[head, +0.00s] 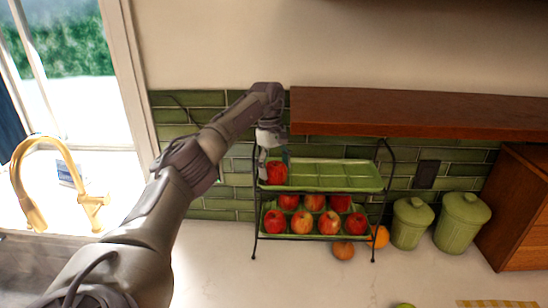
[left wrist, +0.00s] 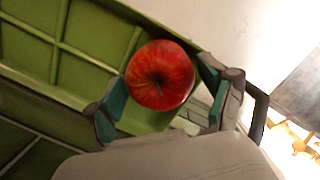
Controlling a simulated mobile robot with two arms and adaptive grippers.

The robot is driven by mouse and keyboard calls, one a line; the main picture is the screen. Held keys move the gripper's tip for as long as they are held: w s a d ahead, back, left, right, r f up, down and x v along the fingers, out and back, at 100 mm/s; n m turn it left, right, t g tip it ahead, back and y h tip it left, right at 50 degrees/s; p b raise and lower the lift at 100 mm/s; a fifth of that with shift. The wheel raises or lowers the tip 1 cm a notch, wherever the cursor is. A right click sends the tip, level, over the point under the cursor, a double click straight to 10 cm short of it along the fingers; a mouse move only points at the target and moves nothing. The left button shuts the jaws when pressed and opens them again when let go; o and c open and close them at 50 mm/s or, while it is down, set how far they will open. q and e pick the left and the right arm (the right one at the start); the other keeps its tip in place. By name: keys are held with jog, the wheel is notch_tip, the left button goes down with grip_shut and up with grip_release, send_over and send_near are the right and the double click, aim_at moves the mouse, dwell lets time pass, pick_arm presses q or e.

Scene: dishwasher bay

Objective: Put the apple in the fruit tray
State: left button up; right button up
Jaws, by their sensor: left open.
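A red apple (head: 277,173) is at the left end of the upper green tray (head: 335,176) of a two-tier fruit stand. In the left wrist view the apple (left wrist: 160,75) lies between the fingers of my left gripper (left wrist: 163,108), over the end of the green tray (left wrist: 93,68). The gripper is open, with the fingers on either side of the apple. I cannot tell whether a finger touches it. In the head view my left gripper (head: 272,150) is above the apple, partly hidden by the wrist. My right gripper is not in view.
The lower tray (head: 300,237) holds several apples. A brown fruit (head: 343,249) and an orange (head: 379,236) are by the stand's foot. Green canisters (head: 411,222) stand to the right. A wooden shelf (head: 410,112) overhangs the stand. The front counter is mostly clear.

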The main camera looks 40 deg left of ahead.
aim_at(275, 164)
pick_arm(q)
jog(key=r, duration=0.1)
jog(key=r+b, duration=0.1)
jog(key=r, duration=0.1)
jog(key=r+b, duration=0.1)
jog(key=shift+w+a+r, duration=0.1)
jog(key=shift+a+r, duration=0.15)
jog(key=shift+a, duration=0.1)
jog(key=r, duration=0.2)
jog(key=r+p, duration=0.1)
jog(key=r, duration=0.3)
jog(key=shift+a+r, duration=0.25)
jog(key=shift+a, duration=0.1)
jog(key=shift+a+r+p, duration=0.2)
jog(key=shift+r+p, duration=0.15)
jog(key=shift+r, duration=0.05)
jog(key=shift+d+f, duration=0.1)
